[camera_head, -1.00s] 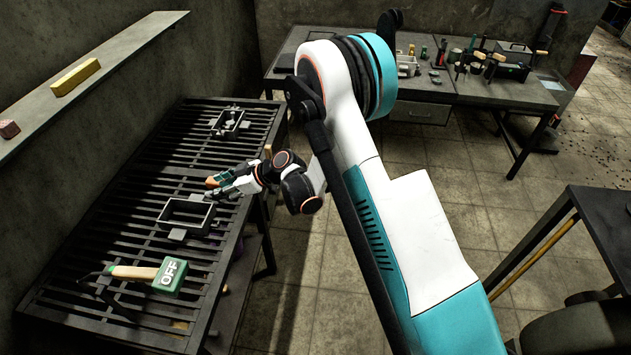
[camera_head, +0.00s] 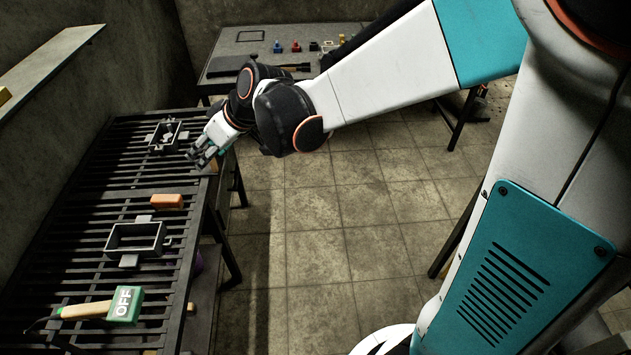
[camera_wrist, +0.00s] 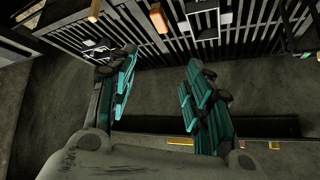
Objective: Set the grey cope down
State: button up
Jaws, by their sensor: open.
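Two grey rectangular frames with side lugs lie on the slatted bench; I cannot tell for certain which is the cope. The nearer, empty frame (camera_head: 137,238) lies flat on the slats and shows at the top of the wrist view (camera_wrist: 203,32). The farther frame (camera_head: 152,143) has pale grey pieces inside; in the wrist view it shows beside the left finger (camera_wrist: 88,46). My gripper (camera_head: 200,155) is above the bench's right edge, near the farther frame and apart from both. Its teal-padded fingers (camera_wrist: 162,92) are open with nothing between them.
On the slatted bench (camera_head: 105,185), an orange block (camera_head: 167,201) lies just behind the nearer frame. A green "OFF" block with a wooden handle (camera_head: 125,305) lies in front. A back table (camera_head: 225,45) holds small coloured items. Tiled floor right of the bench is clear.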

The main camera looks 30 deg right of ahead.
jog(key=s+d+r+m+h, duration=0.1)
jog(key=s+d+m+h, duration=0.1)
jog(key=s+d, duration=0.5)
jog(key=s+d+r+m+t+h, duration=0.1)
jog(key=s+d, duration=0.6)
jog(key=s, duration=0.8)
jog(key=r+m+h, duration=0.1)
jog(key=m+h, duration=0.1)
jog(key=m, duration=0.1)
jog(key=shift+s+d+r+m+h, duration=0.2)
jog(key=shift+s+d+m+h, duration=0.1)
jog(key=shift+d, duration=0.05)
